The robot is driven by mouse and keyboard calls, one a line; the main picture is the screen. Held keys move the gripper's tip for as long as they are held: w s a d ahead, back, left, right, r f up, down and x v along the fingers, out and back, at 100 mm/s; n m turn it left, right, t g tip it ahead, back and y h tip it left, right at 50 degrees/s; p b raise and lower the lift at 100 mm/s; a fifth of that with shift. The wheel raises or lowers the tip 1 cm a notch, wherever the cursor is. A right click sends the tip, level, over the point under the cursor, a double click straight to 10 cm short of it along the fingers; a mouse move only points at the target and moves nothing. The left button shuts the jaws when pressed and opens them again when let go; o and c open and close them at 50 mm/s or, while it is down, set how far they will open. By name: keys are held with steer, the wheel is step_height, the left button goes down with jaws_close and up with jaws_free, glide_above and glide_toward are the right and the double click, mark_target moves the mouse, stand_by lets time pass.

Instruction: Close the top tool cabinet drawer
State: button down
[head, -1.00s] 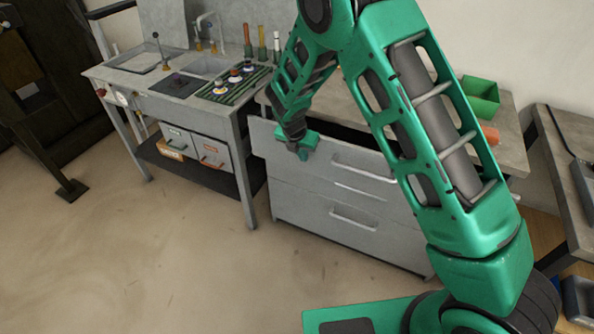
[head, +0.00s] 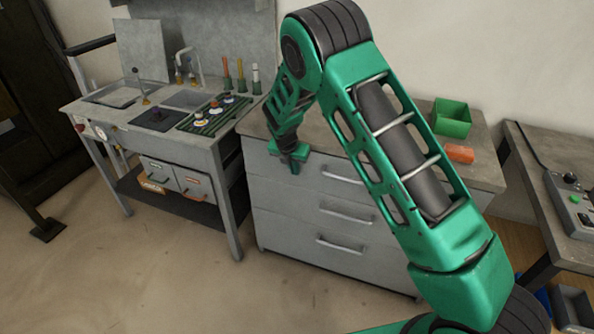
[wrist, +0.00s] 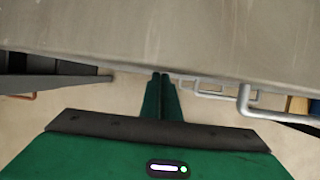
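The grey tool cabinet (head: 385,276) has several drawers with bar handles. Its top drawer (head: 318,188) now looks flush, or nearly so, under the worktop, with no dark opening visible. The top handle (head: 343,175) is partly hidden by my arm. My gripper (head: 294,160) is at the upper left of the drawer front, left of the handle. In the wrist view my gripper (wrist: 161,78) has its two green fingers together with nothing between them, their tips by the grey cabinet front. I cannot tell if they touch it. Handles (wrist: 250,108) show to their right.
A workbench with a sink (head: 186,98) stands left of the cabinet. A green bin (head: 452,118) and an orange cylinder (head: 460,154) sit on the worktop. A table with a control box (head: 578,202) is at the right. The floor in front is clear.

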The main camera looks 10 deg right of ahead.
steer(key=shift+w+d+r, duration=0.2)
steer(key=shift+w+d, duration=0.15)
steer(key=shift+d, duration=0.1)
steer(key=s+a+r, duration=0.5)
steer(key=s+r, duration=0.2)
steer(key=r, duration=0.2)
steer(key=s+d+r+m+g, duration=0.1)
steer(key=s+d+r+m, duration=0.5)
steer(key=s+d+m, duration=0.45)
steer(key=s+d+r+m+g, duration=0.1)
steer(key=s+d+r+m, duration=0.6)
steer(key=d, duration=0.7)
steer(key=s+d+r+m+y, duration=0.1)
steer(key=s+d+m, duration=0.2)
steer(key=s+m, duration=0.6)
steer(key=s+d+r+m+g+y, duration=0.1)
steer(key=s+d+m, duration=0.2)
steer(key=s+m, duration=0.6)
steer(key=s, duration=1)
steer(key=shift+s+r+m+g, duration=0.2)
steer(key=shift+m+g, duration=0.1)
steer(key=shift+m, duration=0.05)
